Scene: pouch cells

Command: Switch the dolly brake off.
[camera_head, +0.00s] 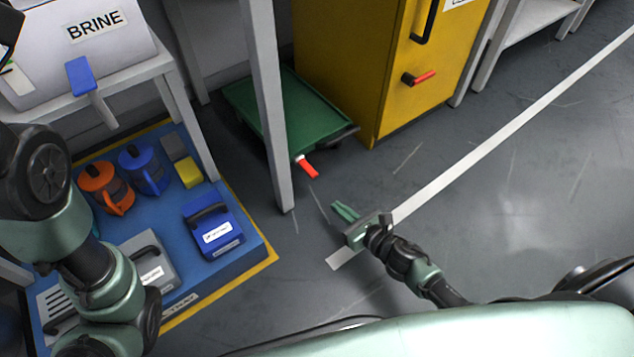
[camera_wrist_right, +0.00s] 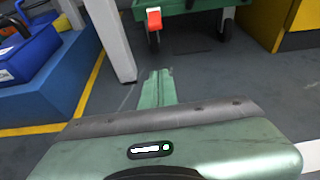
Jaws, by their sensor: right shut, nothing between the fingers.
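The green dolly (camera_head: 300,110) stands on the floor beside the yellow cabinet, partly behind a grey table leg. Its red brake lever (camera_head: 306,167) sticks out at the near end. In the right wrist view the red lever (camera_wrist_right: 154,18) shows at the top, on the near edge of the dolly (camera_wrist_right: 185,5), above a caster. My right gripper (camera_head: 343,211) is shut and empty, low over the floor, apart from the lever and nearer to me. Its closed fingers (camera_wrist_right: 157,88) point toward the dolly in the wrist view.
The grey table leg (camera_head: 268,120) stands just left of the lever. A blue platform (camera_head: 190,262) with a yellow edge holds cases and jugs at left. The yellow cabinet (camera_head: 345,60) with a red handle stands behind right. Floor to the right is clear.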

